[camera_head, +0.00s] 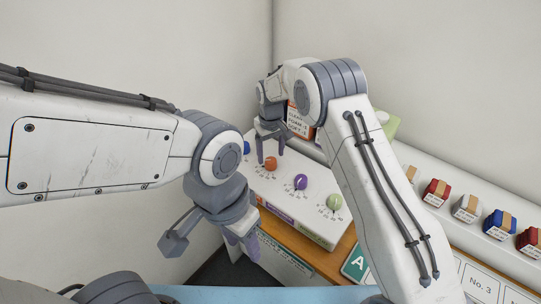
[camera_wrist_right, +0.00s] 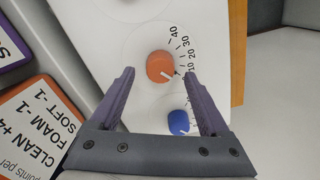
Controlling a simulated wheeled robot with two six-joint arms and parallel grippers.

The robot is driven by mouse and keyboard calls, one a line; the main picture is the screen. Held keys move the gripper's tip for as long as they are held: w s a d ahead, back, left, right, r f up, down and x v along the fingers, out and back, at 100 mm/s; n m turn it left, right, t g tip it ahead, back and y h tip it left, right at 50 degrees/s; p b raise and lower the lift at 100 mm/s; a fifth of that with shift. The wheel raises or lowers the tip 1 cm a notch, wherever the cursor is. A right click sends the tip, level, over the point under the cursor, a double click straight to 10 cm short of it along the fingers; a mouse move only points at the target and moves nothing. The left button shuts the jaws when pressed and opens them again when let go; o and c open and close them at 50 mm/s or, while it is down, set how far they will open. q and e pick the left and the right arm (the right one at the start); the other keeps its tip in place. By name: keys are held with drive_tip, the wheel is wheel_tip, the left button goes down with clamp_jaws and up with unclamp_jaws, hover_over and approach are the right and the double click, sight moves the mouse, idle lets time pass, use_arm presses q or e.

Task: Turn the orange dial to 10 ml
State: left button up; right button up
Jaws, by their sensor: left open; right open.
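The orange dial (camera_head: 270,163) sits on the sloping face of a white dispenser box (camera_head: 318,222). In the right wrist view the orange dial (camera_wrist_right: 158,64) shows a white pointer slanting to the lower right, near the low end of its printed scale, around or just below the 10; the exact mark is too small to read. My right gripper (camera_head: 270,154) is over the orange dial, with its open fingers (camera_wrist_right: 160,74) on either side of it; I cannot tell whether they touch it. My left gripper (camera_head: 243,242) is open and empty, low in front of the box.
A blue dial (camera_wrist_right: 178,122) is close beside the orange one. A purple dial (camera_head: 300,182) and a green dial (camera_head: 334,203) are on the other side. An orange-edged sign (camera_wrist_right: 40,120) stands behind the box. Several coloured blocks (camera_head: 436,192) line a ledge at right.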

sight(271, 163)
drive_tip(key=shift+f, duration=1.3)
clamp_jaws()
drive_tip(key=shift+f+n+b, duration=0.15)
drive_tip(key=shift+n+b, duration=0.5)
drive_tip(key=shift+n, duration=0.45)
drive_tip(key=n, duration=0.2)
drive_tip(key=shift+n+b, duration=0.35)
drive_tip(key=shift+n, duration=0.05)
drive_tip(key=shift+r, duration=0.2)
unclamp_jaws()
